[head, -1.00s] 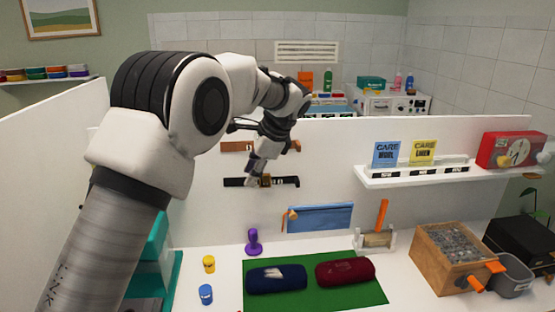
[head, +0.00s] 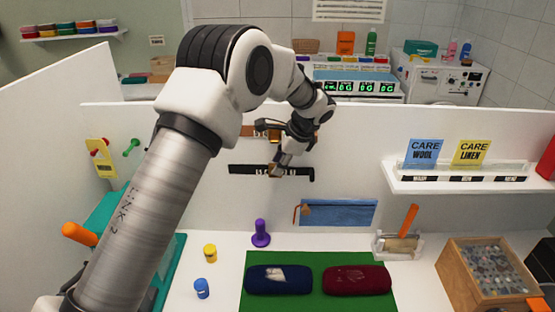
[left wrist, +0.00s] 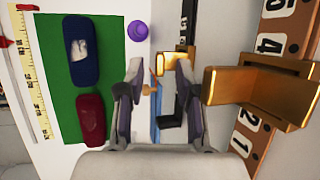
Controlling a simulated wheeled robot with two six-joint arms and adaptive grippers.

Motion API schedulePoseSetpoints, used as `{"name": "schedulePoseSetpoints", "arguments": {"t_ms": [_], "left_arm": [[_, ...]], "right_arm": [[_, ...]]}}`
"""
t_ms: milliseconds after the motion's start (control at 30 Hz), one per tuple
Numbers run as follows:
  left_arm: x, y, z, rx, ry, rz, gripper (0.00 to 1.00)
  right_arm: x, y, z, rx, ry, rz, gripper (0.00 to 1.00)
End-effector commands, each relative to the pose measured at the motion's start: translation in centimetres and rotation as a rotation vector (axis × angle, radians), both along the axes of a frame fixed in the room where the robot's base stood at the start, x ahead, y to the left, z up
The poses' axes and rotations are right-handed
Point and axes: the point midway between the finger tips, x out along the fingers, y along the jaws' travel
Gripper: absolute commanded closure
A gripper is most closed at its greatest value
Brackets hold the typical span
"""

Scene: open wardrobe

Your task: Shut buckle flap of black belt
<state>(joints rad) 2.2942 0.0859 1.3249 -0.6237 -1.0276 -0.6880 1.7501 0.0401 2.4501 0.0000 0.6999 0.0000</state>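The black belt (head: 240,170) runs level across the white panel, below a brown belt (head: 249,130). Its gold buckle is largely behind my left gripper (head: 279,166) in the head view. In the left wrist view the gold buckle (left wrist: 174,61) shows just beyond the fingertips, and the black belt (left wrist: 190,22) runs up from it. My left gripper (left wrist: 157,76) is open there, with a clear gap between its fingers and nothing held. The right fingertip is close to the buckle; I cannot tell whether they touch. The flap's angle is unclear. My right gripper is not in view.
The brown belt's large gold buckle (left wrist: 258,88) juts out beside my left gripper in the wrist view. A blue cloth (head: 340,212) hangs below the black belt.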

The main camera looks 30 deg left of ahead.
Motion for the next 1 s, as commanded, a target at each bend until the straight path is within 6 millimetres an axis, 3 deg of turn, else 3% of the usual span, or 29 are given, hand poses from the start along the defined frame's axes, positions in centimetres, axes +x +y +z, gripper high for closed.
{"name": "schedulePoseSetpoints", "arguments": {"t_ms": [167,400,500,833,1000], "left_arm": [[0.0,0.8,-1.5,-0.001,-0.001,0.000,0.65],[0.0,0.9,-1.7,0.000,-0.002,0.000,0.65],[0.0,0.9,-1.7,0.000,-0.002,0.000,1.00],[0.0,0.8,-1.9,0.002,-0.005,0.000,1.00],[-0.1,0.8,-2.5,0.020,-0.034,-0.002,1.00]], "right_arm": [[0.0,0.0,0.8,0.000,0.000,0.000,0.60],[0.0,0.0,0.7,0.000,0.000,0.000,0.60],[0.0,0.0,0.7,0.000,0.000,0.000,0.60],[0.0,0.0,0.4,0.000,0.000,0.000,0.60],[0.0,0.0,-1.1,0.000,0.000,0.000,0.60]]}}
